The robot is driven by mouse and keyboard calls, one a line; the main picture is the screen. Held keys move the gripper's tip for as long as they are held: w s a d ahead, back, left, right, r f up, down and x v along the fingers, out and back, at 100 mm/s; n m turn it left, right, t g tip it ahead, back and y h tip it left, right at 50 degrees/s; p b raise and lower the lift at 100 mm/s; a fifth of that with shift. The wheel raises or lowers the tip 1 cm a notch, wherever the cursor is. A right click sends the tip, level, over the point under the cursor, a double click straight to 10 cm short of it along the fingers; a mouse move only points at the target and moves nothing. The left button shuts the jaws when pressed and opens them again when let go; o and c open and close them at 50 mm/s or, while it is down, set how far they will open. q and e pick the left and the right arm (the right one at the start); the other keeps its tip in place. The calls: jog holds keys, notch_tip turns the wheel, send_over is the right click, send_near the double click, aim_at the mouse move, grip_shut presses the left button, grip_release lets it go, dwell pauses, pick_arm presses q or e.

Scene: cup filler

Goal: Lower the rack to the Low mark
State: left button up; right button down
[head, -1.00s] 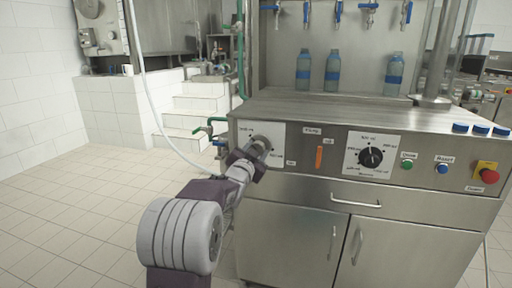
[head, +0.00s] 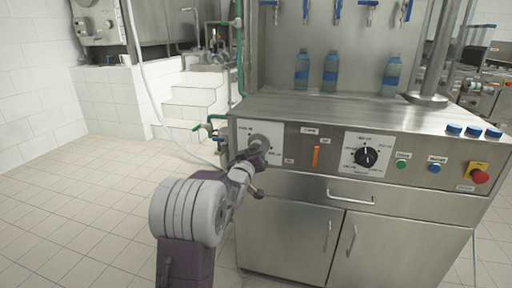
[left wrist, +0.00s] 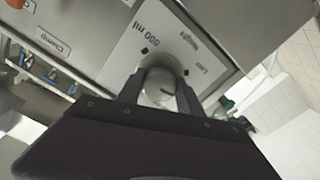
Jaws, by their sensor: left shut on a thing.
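A round grey height knob (head: 260,142) sits on a white plate (head: 245,130) at the left end of the steel front panel. My left gripper (head: 257,152) is shut on this knob. In the left wrist view the two fingers (left wrist: 160,82) lie on either side of the knob (left wrist: 158,92). The white plate (left wrist: 130,48) there reads "Height", "Low" and "500 ml", with small black marks near the knob. I cannot clearly tell which mark the knob points to. Taps with blue handles (head: 335,10) hang at the top of the head view, cut off by its edge. My right gripper is not in view.
An orange clamp lever (head: 316,156), a black dial (head: 366,156), a green button (head: 402,163), a blue button (head: 435,168) and a red stop button (head: 479,175) line the panel. Three bottles (head: 331,70) stand on the steel top. The tiled floor at left is clear.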

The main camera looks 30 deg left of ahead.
pick_arm(q)
jog(key=n+p, duration=0.1)
jog(key=n, duration=0.3)
jog(key=shift+r+p, duration=0.1)
jog(key=shift+p, duration=0.3)
jog(key=shift+d+n+p, duration=0.1)
jog(key=shift+n+p, duration=0.4)
jog(key=shift+n, duration=1.2)
jog(key=o, duration=1.3)
jog(key=shift+o, duration=0.2)
